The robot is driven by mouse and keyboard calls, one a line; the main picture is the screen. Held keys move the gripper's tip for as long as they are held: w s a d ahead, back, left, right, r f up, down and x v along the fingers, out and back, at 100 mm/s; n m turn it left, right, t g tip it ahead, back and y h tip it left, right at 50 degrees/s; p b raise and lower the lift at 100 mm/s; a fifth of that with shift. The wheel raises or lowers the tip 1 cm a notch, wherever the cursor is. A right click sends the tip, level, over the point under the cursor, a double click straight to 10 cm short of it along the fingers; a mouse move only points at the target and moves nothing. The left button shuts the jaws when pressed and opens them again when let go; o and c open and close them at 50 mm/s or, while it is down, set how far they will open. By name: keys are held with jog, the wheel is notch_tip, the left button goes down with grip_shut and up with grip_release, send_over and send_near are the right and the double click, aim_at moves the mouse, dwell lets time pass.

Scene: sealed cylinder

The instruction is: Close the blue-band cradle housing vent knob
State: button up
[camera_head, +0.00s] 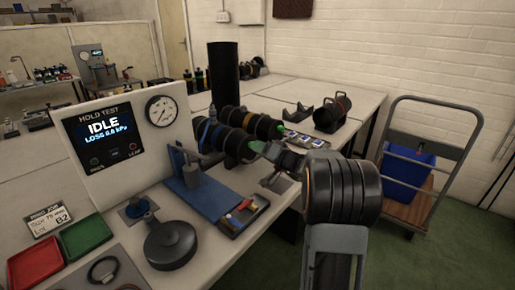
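The blue-band housing (232,141) is a dark ribbed cylinder lying on its side in a cradle on the bench, with a blue band (211,134) near its left end. A small green fitting (257,146) shows at its right end; I cannot tell whether this is the vent knob or how it is turned. My gripper (268,163) is at that right end, very close to the green fitting. Contact and finger opening are too small to make out. A similar housing with a yellow band (249,121) lies just behind, also with a green end fitting (281,129).
A hold test panel (107,129) reads IDLE, LOSS 8.8 kPa. A blue fixture (203,195) and a small parts tray (243,216) stand in front of the housings. A black upright cylinder (223,78) is behind. A cart with a blue bin (407,170) stands right.

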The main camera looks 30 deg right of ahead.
jog(key=shift+w+a, duration=0.3)
jog(key=shift+w, duration=0.35)
jog(key=shift+c, duration=0.4)
jog(key=c, duration=0.6)
jog(key=shift+o, duration=0.2)
